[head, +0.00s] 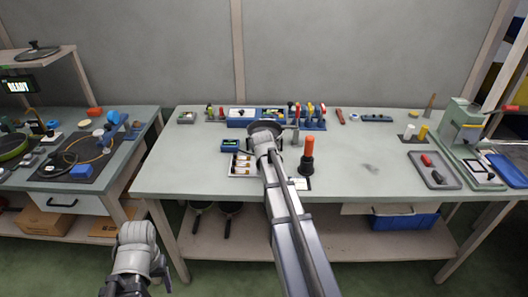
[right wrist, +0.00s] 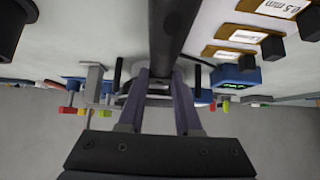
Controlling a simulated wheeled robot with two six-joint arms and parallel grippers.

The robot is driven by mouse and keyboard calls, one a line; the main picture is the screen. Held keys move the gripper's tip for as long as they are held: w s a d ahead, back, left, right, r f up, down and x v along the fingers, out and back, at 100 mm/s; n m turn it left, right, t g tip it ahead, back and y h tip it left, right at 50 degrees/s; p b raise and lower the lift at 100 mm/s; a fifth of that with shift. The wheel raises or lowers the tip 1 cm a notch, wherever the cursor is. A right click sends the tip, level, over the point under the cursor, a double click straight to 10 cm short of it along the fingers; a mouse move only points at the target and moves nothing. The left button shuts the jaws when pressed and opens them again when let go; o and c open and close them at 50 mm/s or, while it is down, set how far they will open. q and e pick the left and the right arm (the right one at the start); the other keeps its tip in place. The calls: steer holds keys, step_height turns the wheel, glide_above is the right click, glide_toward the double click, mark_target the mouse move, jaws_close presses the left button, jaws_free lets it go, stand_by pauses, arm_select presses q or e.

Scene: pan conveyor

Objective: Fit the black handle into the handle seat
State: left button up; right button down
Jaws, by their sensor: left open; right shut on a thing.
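The black handle (right wrist: 172,35) is a long dark bar in the right wrist view. It runs from the top edge down between the two fingers of my right gripper (right wrist: 160,115), which is shut on it. In the head view my right arm reaches over the middle of the bench and hides most of its gripper. A dark round shape, perhaps a pan (head: 266,126), shows just beyond that wrist. I cannot make out the handle seat or whether the handle touches it. My left gripper (head: 122,286) is open and empty, low at the lower left, away from the bench.
On the bench (head: 190,165), a labelled gauge tray (head: 242,170) lies left of my right arm, and an orange-topped black tool (head: 307,155) stands right of it. Tool racks line the back. A grey tray (head: 434,180) and green press (head: 458,130) stand right.

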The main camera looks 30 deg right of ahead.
steer(key=shift+w+d, duration=0.2)
steer(key=shift+w, duration=0.1)
steer(key=c, duration=0.5)
jaws_free()
steer(key=p+v, duration=0.5)
steer(key=v, duration=0.3)
steer(key=shift+p, duration=0.3)
